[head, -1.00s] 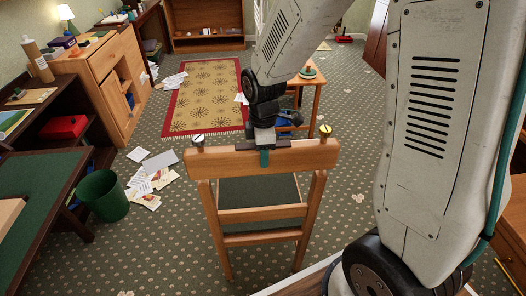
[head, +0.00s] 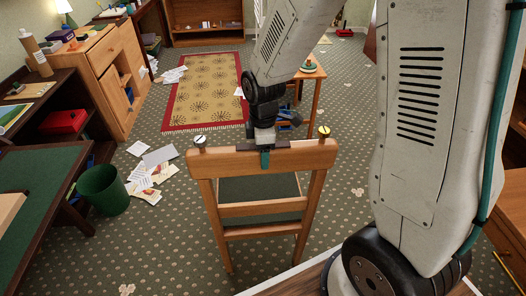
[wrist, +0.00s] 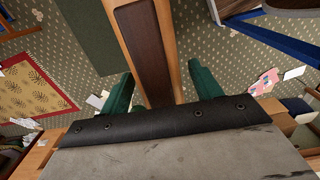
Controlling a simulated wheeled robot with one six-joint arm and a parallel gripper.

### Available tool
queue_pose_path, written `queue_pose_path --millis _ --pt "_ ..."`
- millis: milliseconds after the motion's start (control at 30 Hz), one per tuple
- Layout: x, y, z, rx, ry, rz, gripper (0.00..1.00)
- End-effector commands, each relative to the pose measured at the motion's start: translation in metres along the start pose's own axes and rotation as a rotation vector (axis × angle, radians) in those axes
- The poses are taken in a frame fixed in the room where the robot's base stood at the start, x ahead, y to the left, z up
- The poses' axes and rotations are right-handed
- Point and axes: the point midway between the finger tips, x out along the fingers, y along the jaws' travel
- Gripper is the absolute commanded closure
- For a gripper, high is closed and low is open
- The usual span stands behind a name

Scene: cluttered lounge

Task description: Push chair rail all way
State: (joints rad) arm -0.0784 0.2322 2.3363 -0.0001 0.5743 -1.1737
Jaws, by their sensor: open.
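The wooden chair stands upright in the middle of the head view, with its green seat (head: 250,189) beyond its back. Its top rail (head: 222,161) lies across the two back posts. A silver-coloured screw (head: 200,142) stands up at the rail's left end and a brass one (head: 324,132) at its right end. My gripper (head: 265,158) is at the middle of the rail from above, open. In the wrist view its green fingers (wrist: 160,88) lie one on each side of the rail (wrist: 144,45), which has a dark inset strip. How far the rail sits down on the posts is unclear.
A green bin (head: 102,190) and scattered papers (head: 155,170) lie left of the chair. A green-topped desk (head: 35,185) is at the left edge. A small wooden table (head: 311,88) stands behind the chair. Patterned carpet is open between the papers and chair.

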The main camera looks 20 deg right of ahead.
Motion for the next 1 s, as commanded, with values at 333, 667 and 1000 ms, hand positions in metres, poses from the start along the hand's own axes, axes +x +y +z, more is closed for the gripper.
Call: queue_pose_path --millis 333,667,1000 --pt "-0.057 0.001 0.0 0.0 0.002 0.005 0.36" --pt "-0.074 0.0 0.0 0.0 0.0 0.001 0.36" --pt "-0.073 0.0 0.0 0.001 0.0 0.001 0.36"
